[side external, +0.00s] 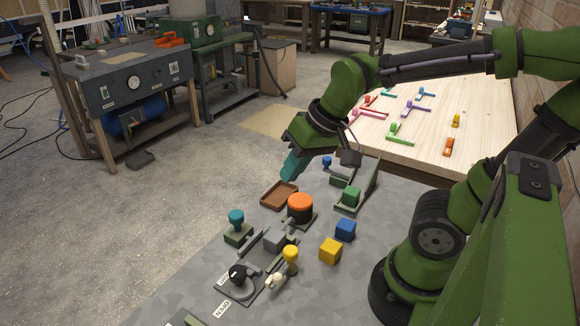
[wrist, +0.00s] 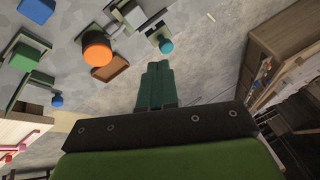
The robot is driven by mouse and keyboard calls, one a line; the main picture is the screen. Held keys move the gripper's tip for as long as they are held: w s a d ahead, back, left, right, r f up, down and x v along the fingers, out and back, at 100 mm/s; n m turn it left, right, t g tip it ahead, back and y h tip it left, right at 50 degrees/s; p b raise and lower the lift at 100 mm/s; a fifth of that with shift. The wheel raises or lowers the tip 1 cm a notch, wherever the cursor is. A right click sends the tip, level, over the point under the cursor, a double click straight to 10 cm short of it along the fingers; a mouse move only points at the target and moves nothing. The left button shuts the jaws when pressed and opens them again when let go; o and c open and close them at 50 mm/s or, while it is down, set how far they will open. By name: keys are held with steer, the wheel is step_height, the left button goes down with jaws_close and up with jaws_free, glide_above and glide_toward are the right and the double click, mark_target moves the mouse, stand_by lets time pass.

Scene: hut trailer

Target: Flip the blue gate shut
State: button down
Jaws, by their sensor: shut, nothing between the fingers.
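No piece stands out clearly as the blue gate. A small blue knob (side external: 327,162) stands by a dark green bar at the far end of the grey work surface, and it also shows at the lower left of the wrist view (wrist: 57,101). Whether it belongs to a gate, and how that is set, I cannot tell. My gripper (side external: 292,167) is in the air left of this knob, above the brown tray's far side. Its teal fingers are shut and empty, pointing away from the knob in the wrist view (wrist: 157,78).
A brown tray (side external: 278,194), an orange-capped cylinder (side external: 300,206), a teal knob (side external: 236,217) and a green block (side external: 350,196) stand nearby. Blue (side external: 345,230) and yellow (side external: 330,251) cubes lie nearer. A wooden table (side external: 488,125) holds several coloured T-shaped pieces.

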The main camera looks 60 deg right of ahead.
steer(key=w+d+f+m+g+h, duration=0.3)
steer(key=w+d+m+h, duration=0.1)
steer(key=w+d, duration=0.3)
steer(key=w+d+f+m+g+h, duration=0.4)
steer(key=w+d, duration=0.3)
steer(key=d, duration=0.5)
steer(key=shift+h, duration=0.5)
steer(key=x, duration=1)
steer(key=shift+s+f, duration=0.1)
steer(key=shift+s, duration=0.05)
steer(key=shift+s+d, duration=0.75)
steer(key=shift+s, duration=0.2)
steer(key=shift+s+d, duration=0.45)
steer(key=shift+s, duration=0.15)
